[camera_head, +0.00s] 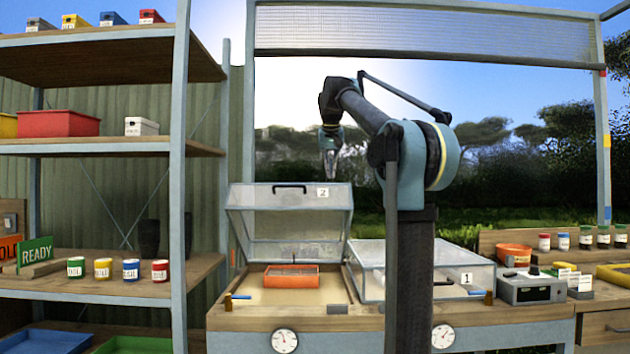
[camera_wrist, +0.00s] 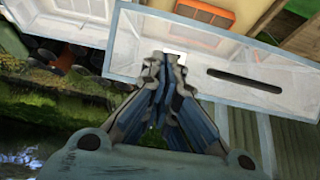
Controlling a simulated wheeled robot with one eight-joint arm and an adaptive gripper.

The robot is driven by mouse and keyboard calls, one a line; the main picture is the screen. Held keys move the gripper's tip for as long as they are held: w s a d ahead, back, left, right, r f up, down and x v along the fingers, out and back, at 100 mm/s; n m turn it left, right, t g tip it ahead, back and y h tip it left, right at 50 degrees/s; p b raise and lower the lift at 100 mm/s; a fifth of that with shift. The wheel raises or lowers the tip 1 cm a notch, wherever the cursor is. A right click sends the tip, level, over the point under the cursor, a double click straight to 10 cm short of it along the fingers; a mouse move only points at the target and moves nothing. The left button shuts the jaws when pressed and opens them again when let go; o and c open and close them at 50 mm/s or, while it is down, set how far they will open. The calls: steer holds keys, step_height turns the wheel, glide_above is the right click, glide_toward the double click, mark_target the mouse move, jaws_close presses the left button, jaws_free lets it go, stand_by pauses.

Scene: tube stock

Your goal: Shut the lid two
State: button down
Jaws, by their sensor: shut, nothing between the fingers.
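Lid two (camera_head: 258,198) is a clear, pale-framed cover standing raised and tilted open over the left bay. It has a dark handle (camera_head: 290,186) and a white label "2" (camera_head: 323,192) at its upper edge. My gripper (camera_head: 331,178) points down just above the label, right of the handle, with its fingers shut and empty. In the wrist view my gripper (camera_wrist: 166,66) reaches toward the lid's edge beside the white label, with the dark handle (camera_wrist: 245,81) to the right. I cannot tell whether the fingertips touch the lid.
An orange tray (camera_head: 292,279) sits inside the open bay. Lid one (camera_head: 398,254), labelled "1", lies closed to the right, partly behind my arm. A shelf rack (camera_head: 180,220) stands left. A grey box (camera_head: 530,288) and small jars stand right.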

steer(key=w+a+r+t, duration=0.1)
steer(key=w+a+r, duration=0.4)
steer(key=w+r, duration=0.4)
steer(key=x, duration=1)
steer(key=shift+w+a+r, duration=0.1)
steer(key=shift+w+a, duration=0.1)
steer(key=shift+a, duration=0.05)
steer(key=shift+s+f, duration=0.55)
steer(key=shift+s, duration=0.05)
steer(key=shift+s+f, duration=0.7)
steer(key=shift+f, duration=0.3)
